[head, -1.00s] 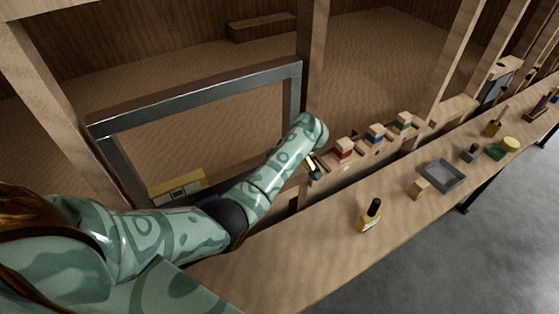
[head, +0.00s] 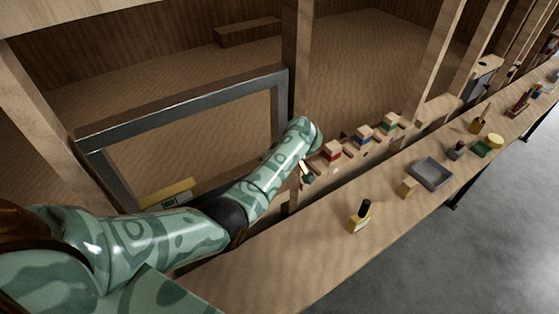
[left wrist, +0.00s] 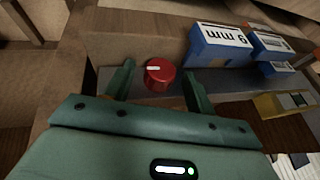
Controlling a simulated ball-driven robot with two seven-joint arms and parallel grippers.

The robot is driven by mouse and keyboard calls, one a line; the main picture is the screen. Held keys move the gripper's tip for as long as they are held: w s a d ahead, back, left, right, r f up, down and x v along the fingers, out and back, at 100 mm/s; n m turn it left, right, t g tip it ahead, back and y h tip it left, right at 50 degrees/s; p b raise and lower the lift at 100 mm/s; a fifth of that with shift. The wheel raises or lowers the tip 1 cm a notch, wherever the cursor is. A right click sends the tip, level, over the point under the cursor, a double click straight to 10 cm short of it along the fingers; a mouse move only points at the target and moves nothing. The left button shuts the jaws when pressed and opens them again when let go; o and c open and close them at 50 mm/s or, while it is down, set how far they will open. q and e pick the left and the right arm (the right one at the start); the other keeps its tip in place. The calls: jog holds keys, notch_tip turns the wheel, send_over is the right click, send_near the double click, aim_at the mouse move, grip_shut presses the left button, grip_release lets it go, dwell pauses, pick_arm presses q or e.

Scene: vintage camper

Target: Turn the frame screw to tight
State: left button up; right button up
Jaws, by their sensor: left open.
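A red round screw knob (left wrist: 159,74) with a white mark on its top shows in the left wrist view. It sits on a dark grey strip, with its white mark pointing left. My left gripper (left wrist: 157,85) is open, its two green fingers on either side of the knob's near edge; I cannot tell whether they touch it. In the head view my left gripper (head: 306,173) is at the end of the patterned arm, and the knob is not visible there. A grey metal frame (head: 185,107) stands behind my arm. My right gripper is not in view.
Blue-and-white boxes marked in mm (left wrist: 217,44) stand close beyond the knob. A yellow device (left wrist: 285,103) lies to the right. In the head view, colour-banded wooden blocks (head: 332,151) stand right of my gripper, and a bench (head: 310,255) holds a bottle (head: 360,217) and a grey tray (head: 431,174).

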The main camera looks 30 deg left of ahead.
pick_arm(q)
jog(key=p+v, duration=0.5)
jog(key=v, duration=1)
jog(key=shift+d+r, duration=0.25)
